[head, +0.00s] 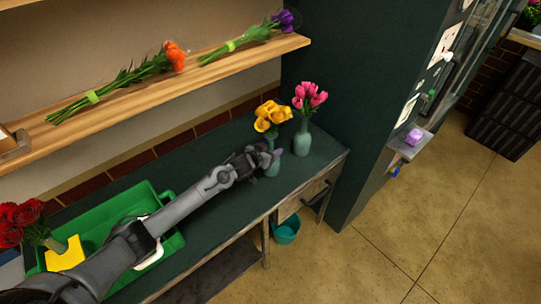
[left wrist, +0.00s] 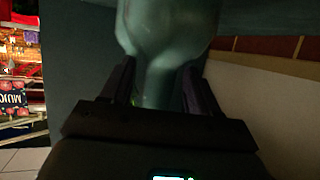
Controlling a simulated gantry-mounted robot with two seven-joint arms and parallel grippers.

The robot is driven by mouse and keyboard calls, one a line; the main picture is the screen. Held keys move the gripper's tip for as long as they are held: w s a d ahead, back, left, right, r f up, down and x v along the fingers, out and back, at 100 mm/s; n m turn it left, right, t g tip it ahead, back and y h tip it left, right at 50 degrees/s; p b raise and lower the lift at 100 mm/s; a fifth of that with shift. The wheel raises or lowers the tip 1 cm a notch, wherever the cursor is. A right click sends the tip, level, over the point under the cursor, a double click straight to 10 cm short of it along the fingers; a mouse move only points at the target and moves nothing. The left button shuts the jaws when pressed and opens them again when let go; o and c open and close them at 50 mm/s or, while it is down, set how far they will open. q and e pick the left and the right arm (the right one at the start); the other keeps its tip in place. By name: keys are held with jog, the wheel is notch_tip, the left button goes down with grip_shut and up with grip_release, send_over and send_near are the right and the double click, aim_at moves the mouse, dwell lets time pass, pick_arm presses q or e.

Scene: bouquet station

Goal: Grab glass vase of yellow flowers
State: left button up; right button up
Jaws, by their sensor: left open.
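The glass vase (head: 273,169) of yellow flowers (head: 272,114) stands upright on the dark green counter (head: 225,207) near its right end. My left gripper (head: 266,156) reaches in from the left at the vase and hides part of it. In the left wrist view, the greenish glass vase (left wrist: 162,75) comes down between the two open fingers of my left gripper (left wrist: 160,85). I cannot tell if the fingers touch the glass. My right gripper is not in view.
A similar vase (head: 302,140) of pink flowers stands close by on the right. A green tray (head: 172,240) lies under my left arm, with red flowers (head: 18,220) at the left. A wooden shelf (head: 215,66) with bouquets is above, and a dark cabinet (head: 350,110) borders the right.

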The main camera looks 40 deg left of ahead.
pick_arm(q)
grip_shut()
dwell(0.3)
jog(key=shift+r, duration=0.2)
jog(key=shift+r, duration=0.1)
